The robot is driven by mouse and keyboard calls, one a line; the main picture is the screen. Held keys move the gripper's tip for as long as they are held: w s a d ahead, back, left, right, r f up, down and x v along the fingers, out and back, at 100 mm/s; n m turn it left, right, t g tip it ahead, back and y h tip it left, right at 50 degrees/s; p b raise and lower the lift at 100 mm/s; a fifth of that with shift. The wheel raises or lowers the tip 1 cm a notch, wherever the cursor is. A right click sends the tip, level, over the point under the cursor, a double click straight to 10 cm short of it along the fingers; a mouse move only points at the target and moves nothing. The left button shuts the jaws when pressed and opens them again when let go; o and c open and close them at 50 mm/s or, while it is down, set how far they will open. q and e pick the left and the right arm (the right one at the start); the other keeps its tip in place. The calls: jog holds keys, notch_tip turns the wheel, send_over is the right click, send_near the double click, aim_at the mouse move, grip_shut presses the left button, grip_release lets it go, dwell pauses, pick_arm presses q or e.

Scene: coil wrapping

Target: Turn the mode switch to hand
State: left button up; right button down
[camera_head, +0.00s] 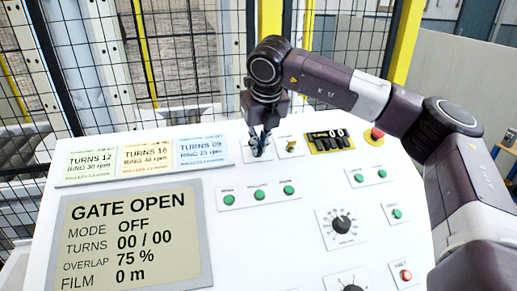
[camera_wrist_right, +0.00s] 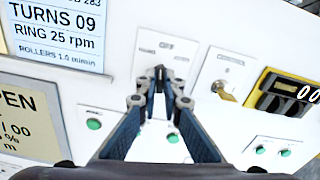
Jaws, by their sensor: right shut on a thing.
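The mode switch is a small dark knob (camera_wrist_right: 160,75) on a white plate marked OFF in the right wrist view. My right gripper (camera_wrist_right: 160,98) is shut on this knob, with its fingertips on either side of it. In the head view the right gripper (camera_head: 260,145) reaches down to the panel from above, and its fingers hide most of the knob. My left gripper is out of view.
A brass key switch (camera_head: 291,146) sits just right of the mode switch, then a yellow turns counter (camera_head: 330,141) and a red emergency button (camera_head: 376,134). Green buttons (camera_head: 260,195) lie below. Three recipe cards (camera_head: 146,157) are at left. A mesh fence (camera_head: 190,60) stands behind the panel.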

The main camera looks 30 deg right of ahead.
jog(key=n+b, duration=0.1)
jog(key=n, duration=0.2)
jog(key=shift+f, duration=0.1)
jog(key=shift+n+b, duration=0.55)
jog(key=shift+n, duration=1.35)
jog(key=c, duration=2.1)
grip_release()
jog(key=shift+r, duration=0.2)
jog(key=v, duration=1.2)
jog(key=shift+s+a+f, duration=0.1)
jog(key=shift+f, duration=0.1)
